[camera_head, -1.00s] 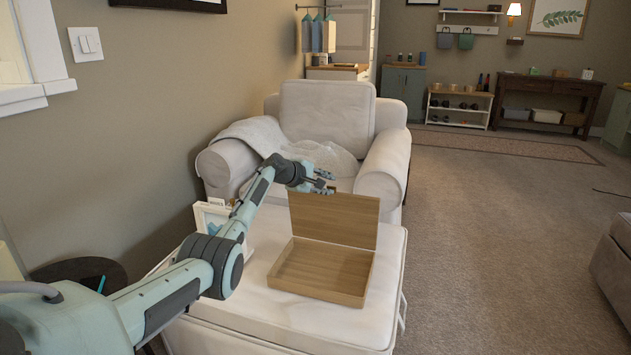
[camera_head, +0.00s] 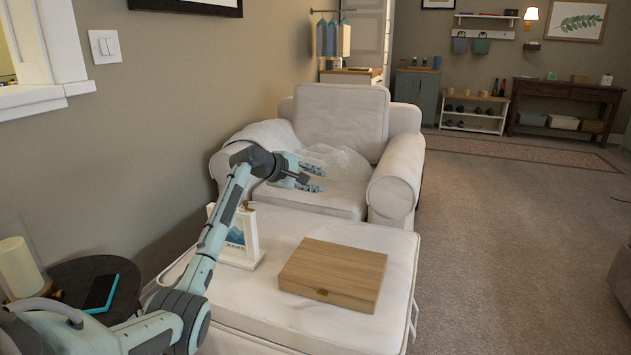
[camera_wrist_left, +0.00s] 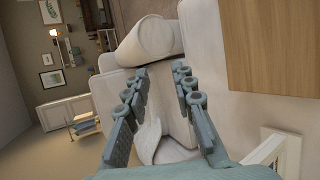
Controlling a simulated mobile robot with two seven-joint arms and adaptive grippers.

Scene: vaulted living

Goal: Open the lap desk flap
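The wooden lap desk (camera_head: 332,272) lies on the white ottoman (camera_head: 345,329) with its flap down flat, and a small dark catch shows on its front side. In the left wrist view, part of its wooden top (camera_wrist_left: 272,48) fills the upper right. My left gripper (camera_head: 316,179) is in the air beyond and to the left of the lap desk, in front of the armchair seat. Its fingers (camera_wrist_left: 160,70) are spread apart with nothing between them. It does not touch the lap desk. My right gripper is out of view.
A white armchair (camera_head: 342,115) with a blanket stands behind. Carpet on the right is clear.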

